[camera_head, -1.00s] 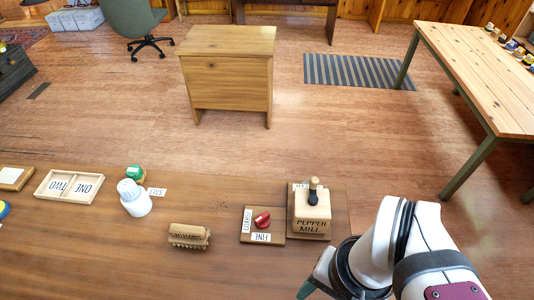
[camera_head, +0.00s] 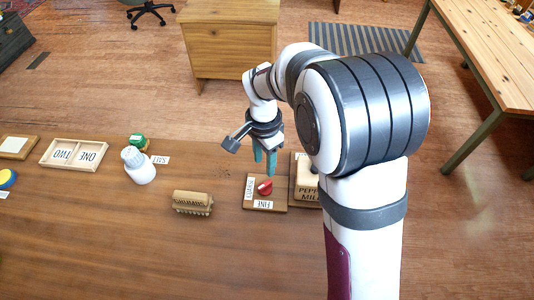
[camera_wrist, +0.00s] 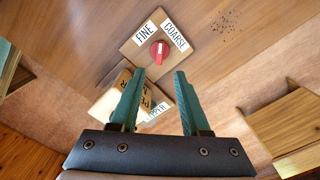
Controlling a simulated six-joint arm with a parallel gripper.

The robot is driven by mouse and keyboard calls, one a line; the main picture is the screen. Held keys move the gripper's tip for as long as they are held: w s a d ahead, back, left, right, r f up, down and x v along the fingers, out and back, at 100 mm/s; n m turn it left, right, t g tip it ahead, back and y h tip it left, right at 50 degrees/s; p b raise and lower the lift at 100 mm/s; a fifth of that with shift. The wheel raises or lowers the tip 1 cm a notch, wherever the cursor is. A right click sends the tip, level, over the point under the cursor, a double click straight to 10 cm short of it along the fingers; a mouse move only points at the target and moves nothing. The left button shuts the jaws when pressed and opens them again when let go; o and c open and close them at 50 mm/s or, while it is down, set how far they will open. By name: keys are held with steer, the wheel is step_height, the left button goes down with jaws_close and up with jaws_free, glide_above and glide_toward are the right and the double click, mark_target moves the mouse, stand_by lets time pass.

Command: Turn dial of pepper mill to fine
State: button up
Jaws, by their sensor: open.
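The red dial (camera_head: 265,187) sits on a small wooden board (camera_head: 281,194) on the table. A FINE label (camera_head: 263,204) is on its near side and a COARSE label (camera_head: 249,188) on its left. The wrist view shows the red dial (camera_wrist: 160,54) with a white mark on top; its exact setting is unclear. The pepper mill (camera_head: 307,171) stands just right of the board, partly hidden by my arm. My gripper (camera_head: 264,167) points down above the dial's far side, open and empty. In the wrist view its fingers (camera_wrist: 159,75) are apart, with the dial beyond the tips.
A wooden brush (camera_head: 192,202) lies left of the dial board. A white shaker (camera_head: 139,166), a green-topped item (camera_head: 138,141) and a two-part tray (camera_head: 74,154) are farther left. The near part of the table is clear.

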mark_target(265, 184)
step_height(265, 184, down, 10)
steer(key=shift+r, duration=0.15)
jaws_close()
